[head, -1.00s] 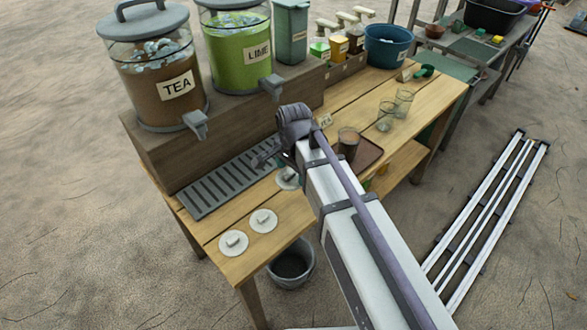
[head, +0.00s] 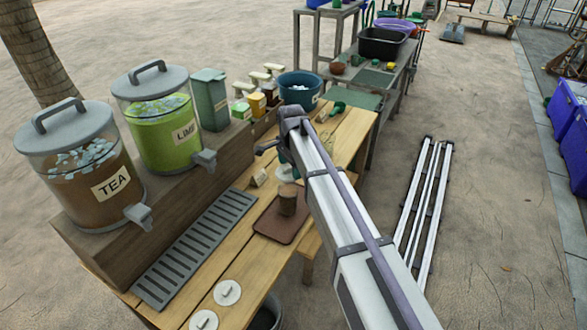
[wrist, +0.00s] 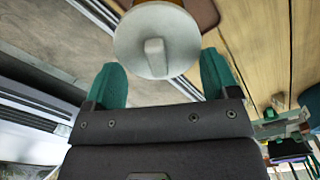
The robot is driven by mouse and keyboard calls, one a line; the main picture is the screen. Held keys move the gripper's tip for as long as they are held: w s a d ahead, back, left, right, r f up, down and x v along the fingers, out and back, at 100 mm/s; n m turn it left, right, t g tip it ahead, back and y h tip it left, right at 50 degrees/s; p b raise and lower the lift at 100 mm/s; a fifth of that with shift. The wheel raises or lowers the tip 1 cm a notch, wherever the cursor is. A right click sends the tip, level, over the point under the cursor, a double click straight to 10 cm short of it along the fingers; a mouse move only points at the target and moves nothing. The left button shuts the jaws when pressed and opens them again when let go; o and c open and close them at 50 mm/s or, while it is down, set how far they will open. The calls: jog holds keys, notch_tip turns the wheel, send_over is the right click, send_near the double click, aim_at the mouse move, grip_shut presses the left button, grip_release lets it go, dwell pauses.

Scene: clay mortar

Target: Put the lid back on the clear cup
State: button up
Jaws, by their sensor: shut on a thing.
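My gripper (head: 284,158) is shut on a pale round lid (head: 286,173) over the wooden table. In the wrist view, the lid (wrist: 132,42) has its bar handle facing me, between the green fingers of my gripper (wrist: 161,60). The clear cup (head: 288,204), with brown contents, stands upright on a brown tray (head: 264,224). The lid shows just above and behind the cup's top in the head view; I cannot tell whether they touch. My arm hides part of the area right of the cup.
Two more pale lids (head: 227,292) lie at the table's near end. A slotted drain grate (head: 195,247) and the tea (head: 80,175) and lime (head: 165,135) dispensers stand left. A small card (head: 259,178) stands near the tray. A blue tub (head: 299,92) is at the back.

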jog(key=shift+f+b, duration=3)
jog(key=shift+f, duration=0.15)
jog(key=shift+f, duration=0.15)
jog(key=o, duration=0.8)
notch_tip(320, 180, up, 7)
jog(key=p, duration=0.7)
jog(key=shift+c, duration=0.5)
